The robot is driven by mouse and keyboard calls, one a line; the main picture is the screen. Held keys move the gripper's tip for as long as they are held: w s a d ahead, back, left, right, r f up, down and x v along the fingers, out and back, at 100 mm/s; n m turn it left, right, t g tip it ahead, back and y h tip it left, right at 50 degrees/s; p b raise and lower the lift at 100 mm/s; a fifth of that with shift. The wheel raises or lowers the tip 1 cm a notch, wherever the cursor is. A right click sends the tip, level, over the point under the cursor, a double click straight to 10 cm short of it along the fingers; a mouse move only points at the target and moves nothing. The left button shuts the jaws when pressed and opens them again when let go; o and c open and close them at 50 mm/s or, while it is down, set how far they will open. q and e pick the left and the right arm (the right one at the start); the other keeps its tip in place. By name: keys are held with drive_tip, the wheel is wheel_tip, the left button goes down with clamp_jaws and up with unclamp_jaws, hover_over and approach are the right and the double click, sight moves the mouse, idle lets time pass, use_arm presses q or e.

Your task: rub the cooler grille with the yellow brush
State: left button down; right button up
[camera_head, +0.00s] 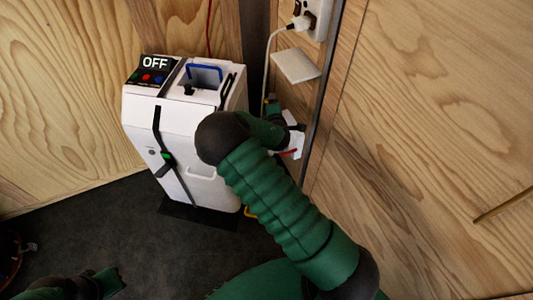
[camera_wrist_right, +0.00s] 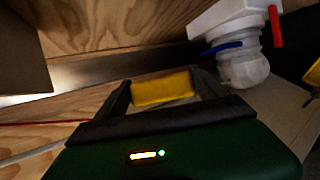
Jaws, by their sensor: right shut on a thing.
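A yellow brush block (camera_wrist_right: 163,88) is held between the two dark fingers of my right gripper (camera_wrist_right: 165,90) in the right wrist view. In the head view my right gripper (camera_head: 294,127) is at the right side of the white cooler (camera_head: 185,140), close to the wood wall, partly hidden by my own arm. The brush cannot be made out there. The cooler stands in the corner with a black panel (camera_head: 153,70) reading OFF. I cannot make out its grille in either view. Part of my left arm shows at the bottom left; its gripper's (camera_head: 108,281) jaws cannot be made out.
A white tap-like fitting (camera_wrist_right: 238,45) with blue and red handles is right of the brush in the right wrist view. A white socket (camera_head: 312,18) with a plugged cable and a small white shelf (camera_head: 296,65) are on the wall. Dark floor (camera_head: 110,225) is clear in front.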

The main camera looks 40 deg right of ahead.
drive_tip(key=s+a+f+n+t+y+b, duration=0.25)
drive_tip(key=f+t+y+b, duration=0.2)
drive_tip(key=b, duration=0.35)
drive_tip(key=s+a+f+n+t+y+b, duration=0.1)
drive_tip(key=a+f+n+t+y+b, duration=0.25)
drive_tip(key=f+b, duration=0.35)
use_arm(q)
drive_tip(key=s+x, duration=0.2)
drive_tip(key=x, duration=0.7)
drive_tip(key=s+f+b+x, duration=0.1)
drive_tip(key=s+x, duration=0.1)
drive_tip(key=x, duration=0.7)
drive_tip(key=shift+f, duration=0.2)
use_arm(e)
drive_tip(key=w+a+r+y, duration=0.1)
drive_tip(key=w+a+r, duration=0.2)
drive_tip(key=w+a, duration=0.1)
drive_tip(key=shift+a+g+y, duration=0.3)
drive_tip(key=shift+a+g, duration=0.1)
drive_tip(key=shift+a, duration=0.05)
use_arm(q)
drive_tip(key=shift+s, duration=0.1)
use_arm(e)
drive_tip(key=shift+m, duration=0.3)
drive_tip(key=shift+w+a, duration=0.5)
drive_tip(key=shift+w, duration=0.2)
